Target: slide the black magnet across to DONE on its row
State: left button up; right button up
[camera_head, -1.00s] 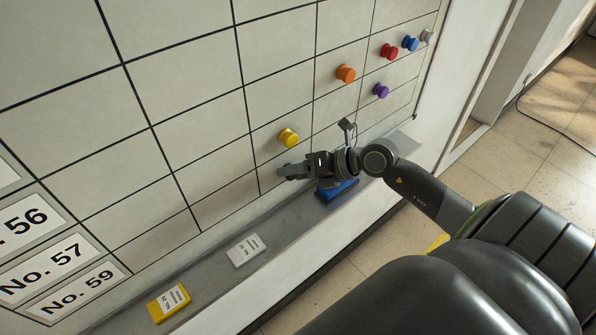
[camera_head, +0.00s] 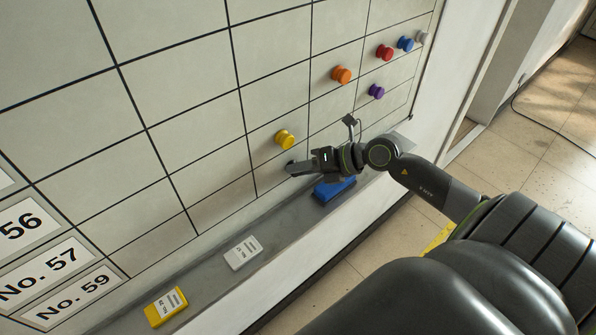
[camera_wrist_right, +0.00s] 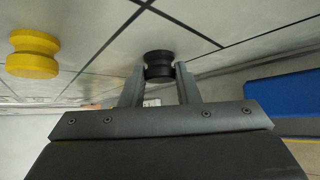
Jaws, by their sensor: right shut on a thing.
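The black magnet (camera_wrist_right: 158,66) is on the whiteboard, between the fingertips of my right gripper (camera_wrist_right: 160,88) in the wrist view. In the head view my right gripper (camera_head: 291,169) reaches the board from the right, in the bottom row, and is shut on the magnet, which it mostly hides. The magnet is below and slightly right of the yellow magnet (camera_head: 284,139), just right of a vertical grid line. The yellow magnet also shows at left in the wrist view (camera_wrist_right: 33,54). No DONE label is readable. My left gripper is out of view.
Orange (camera_head: 342,75), purple (camera_head: 376,91), red (camera_head: 385,52), blue (camera_head: 405,43) and grey (camera_head: 422,37) magnets sit farther right. The ledge (camera_head: 207,272) below carries a blue block (camera_head: 333,189), a white box (camera_head: 243,252) and a yellow box (camera_head: 166,307). Row label No. 59 (camera_head: 75,297) is lower left.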

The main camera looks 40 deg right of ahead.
jog(key=shift+w+d+r+b, duration=0.15)
jog(key=shift+d+b, duration=0.25)
jog(key=shift+d, duration=1.8)
jog(key=shift+w+d+r+b, duration=0.15)
jog(key=shift+d+b, duration=0.25)
jog(key=shift+d, duration=1.75)
jog(key=shift+w+d+r+b, duration=0.15)
jog(key=shift+d+b, duration=0.25)
jog(key=shift+d, duration=1.8)
jog(key=shift+w, duration=0.1)
jog(key=o, duration=1)
jog(key=shift+w+f, duration=0.1)
